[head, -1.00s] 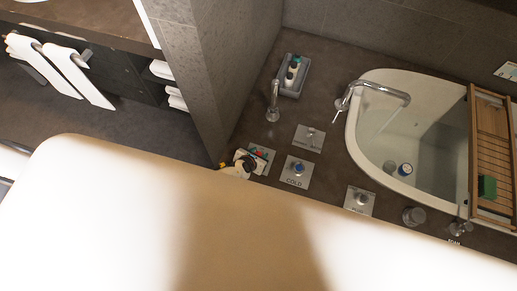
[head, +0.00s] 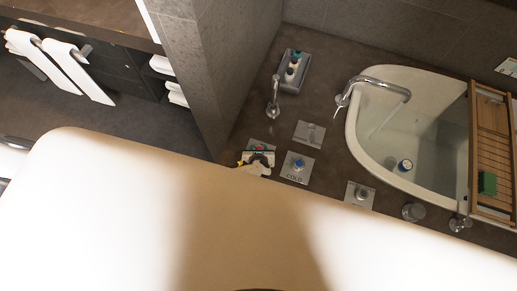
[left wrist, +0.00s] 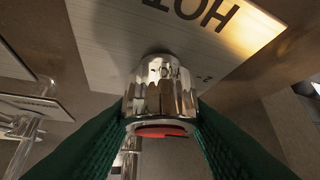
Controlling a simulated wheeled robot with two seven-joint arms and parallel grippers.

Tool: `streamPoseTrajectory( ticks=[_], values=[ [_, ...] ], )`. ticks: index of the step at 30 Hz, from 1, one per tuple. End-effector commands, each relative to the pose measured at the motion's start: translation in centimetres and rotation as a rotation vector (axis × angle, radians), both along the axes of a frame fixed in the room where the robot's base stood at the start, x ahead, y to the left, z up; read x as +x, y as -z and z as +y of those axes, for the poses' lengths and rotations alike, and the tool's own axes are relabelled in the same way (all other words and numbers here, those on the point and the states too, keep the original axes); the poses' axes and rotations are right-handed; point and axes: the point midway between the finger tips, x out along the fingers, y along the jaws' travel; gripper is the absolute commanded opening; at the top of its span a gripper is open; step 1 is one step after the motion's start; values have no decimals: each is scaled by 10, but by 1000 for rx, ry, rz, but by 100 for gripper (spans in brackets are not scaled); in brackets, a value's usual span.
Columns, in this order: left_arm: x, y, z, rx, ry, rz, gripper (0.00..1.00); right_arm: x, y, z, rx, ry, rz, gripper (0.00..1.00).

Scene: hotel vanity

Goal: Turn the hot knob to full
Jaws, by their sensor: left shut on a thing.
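The hot knob (left wrist: 160,92) is a chrome cylinder with a red mark, on a plate (left wrist: 105,50) lettered HOT in the left wrist view. My left gripper (left wrist: 160,125) is shut on the knob, its green pads touching it on both sides. In the head view, my left gripper (head: 258,160) is over the hot plate (head: 262,146), and a bit of red shows at the knob (head: 259,147). The rest of the knob is hidden by the gripper there. My right gripper is not in view.
The cold knob (head: 298,163), with a blue top, is close to the right of the gripper. A spout (head: 274,98) and a tray of bottles (head: 293,70) stand behind. The bathtub (head: 352,132) with a wooden rack (head: 488,150) is at the right. A wall (head: 195,65) rises at the left.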

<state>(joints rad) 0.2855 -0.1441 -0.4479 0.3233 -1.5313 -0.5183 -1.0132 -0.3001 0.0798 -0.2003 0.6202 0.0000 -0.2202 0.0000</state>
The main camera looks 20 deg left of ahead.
Motion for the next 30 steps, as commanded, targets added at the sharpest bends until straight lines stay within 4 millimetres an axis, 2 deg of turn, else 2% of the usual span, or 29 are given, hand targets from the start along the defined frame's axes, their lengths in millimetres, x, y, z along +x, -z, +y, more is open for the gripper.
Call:
streamPoseTrajectory(
  ticks=[9,10,13,14,23,26,30],
  values=[
    [2,-1,0,-2,-1,-4,16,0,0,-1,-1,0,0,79],
    [2,-1,-1,-2,-1,-4,42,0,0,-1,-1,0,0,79],
    [2,-1,0,-2,-1,-4,59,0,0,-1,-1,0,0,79],
    [2,-1,0,-2,-1,-4,61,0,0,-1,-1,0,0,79],
    [0,-2,0,-1,-1,-2,61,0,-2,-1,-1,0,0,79],
    [-5,-10,-2,-2,-1,-2,61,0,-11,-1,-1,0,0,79],
    [-19,-28,-6,-2,-2,-1,61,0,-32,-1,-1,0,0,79]
  ],
)
